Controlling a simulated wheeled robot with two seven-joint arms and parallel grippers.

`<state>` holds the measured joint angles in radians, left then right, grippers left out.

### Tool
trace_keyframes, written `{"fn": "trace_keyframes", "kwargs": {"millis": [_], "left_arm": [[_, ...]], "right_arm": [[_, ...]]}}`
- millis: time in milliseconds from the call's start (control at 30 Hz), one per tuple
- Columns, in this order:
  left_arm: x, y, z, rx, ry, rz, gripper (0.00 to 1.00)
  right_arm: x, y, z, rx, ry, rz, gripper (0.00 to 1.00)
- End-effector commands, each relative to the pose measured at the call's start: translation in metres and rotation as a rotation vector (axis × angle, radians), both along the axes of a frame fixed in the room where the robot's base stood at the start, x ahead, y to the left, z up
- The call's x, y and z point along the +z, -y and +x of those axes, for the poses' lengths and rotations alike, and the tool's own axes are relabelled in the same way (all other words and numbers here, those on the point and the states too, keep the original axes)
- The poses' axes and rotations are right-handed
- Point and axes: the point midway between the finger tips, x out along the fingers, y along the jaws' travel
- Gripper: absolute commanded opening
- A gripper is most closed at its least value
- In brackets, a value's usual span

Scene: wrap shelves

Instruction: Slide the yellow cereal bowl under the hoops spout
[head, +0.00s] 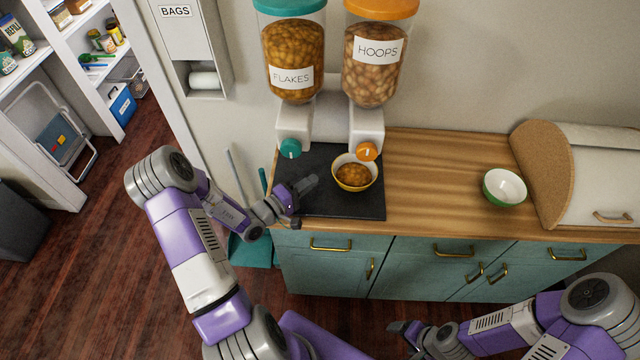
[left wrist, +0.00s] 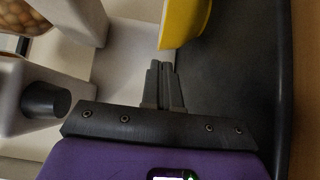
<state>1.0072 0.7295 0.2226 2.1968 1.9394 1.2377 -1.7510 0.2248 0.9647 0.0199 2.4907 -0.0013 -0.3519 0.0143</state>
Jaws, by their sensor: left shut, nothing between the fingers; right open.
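The yellow cereal bowl (head: 354,184), holding brown cereal, stands upright on the black mat (head: 340,206). It is in front of the hoops dispenser (head: 378,70), just below and slightly left of its orange knob (head: 366,151); whether it is fully under the spout is hidden. My left gripper (head: 308,184) is shut and empty, low over the mat, left of the bowl. In the left wrist view its fingertips (left wrist: 160,66) are close to the yellow bowl wall (left wrist: 184,22); I cannot tell whether they touch. My right gripper (head: 394,328) is open and empty, low in front of the cabinet.
The flakes dispenser (head: 294,55), with a teal knob (head: 290,148), stands left of the hoops one. A green-and-white bowl (head: 504,188) and a bread box (head: 595,175) are on the counter at right. The wood counter (head: 430,180) between is clear.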

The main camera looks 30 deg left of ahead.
Motion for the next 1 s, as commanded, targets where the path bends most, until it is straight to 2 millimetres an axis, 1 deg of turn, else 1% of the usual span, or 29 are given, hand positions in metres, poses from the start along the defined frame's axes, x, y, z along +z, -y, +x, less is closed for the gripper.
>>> {"fn": "trace_keyframes", "kwargs": {"millis": [33, 100, 200, 333, 500, 800, 833, 933, 967, 1000], "left_arm": [[-0.001, -0.004, -0.014, 0.003, -0.007, -0.003, 0.0], [-0.001, -0.01, -0.03, 0.004, -0.006, -0.002, 0.0], [-0.001, -0.017, -0.051, 0.004, -0.006, -0.002, 0.0], [-0.001, -0.023, -0.072, 0.003, -0.005, -0.003, 0.0], [-0.001, -0.028, -0.086, 0.001, -0.004, -0.003, 0.0], [0.0, -0.028, -0.089, 0.0, -0.002, -0.003, 0.0], [0.0, -0.028, -0.089, 0.0, -0.002, -0.003, 0.02], [-0.002, -0.023, -0.089, -0.019, -0.012, -0.012, 0.17], [-0.003, -0.018, -0.088, -0.036, -0.023, -0.02, 0.21], [-0.006, -0.009, -0.088, -0.07, -0.042, -0.035, 0.28]], "right_arm": [[0.001, 0.0, 0.0, 0.0, 0.0, 0.0, 0.77], [0.002, 0.0, 0.0, 0.0, 0.0, 0.0, 0.77], [0.002, 0.0, 0.0, 0.0, 0.0, 0.0, 0.77], [0.002, 0.0, 0.0, 0.0, 0.0, 0.0, 0.77], [0.002, 0.0, 0.0, 0.0, 0.0, 0.0, 0.77], [0.002, 0.0, 0.0, 0.0, 0.0, 0.0, 0.77], [0.002, 0.0, 0.0, 0.0, 0.0, 0.0, 0.77], [0.002, 0.0, 0.0, 0.0, 0.0, 0.0, 0.77], [0.002, 0.0, 0.0, 0.0, 0.0, 0.0, 0.77], [0.002, 0.0, 0.0, 0.0, 0.0, 0.0, 0.77]]}}
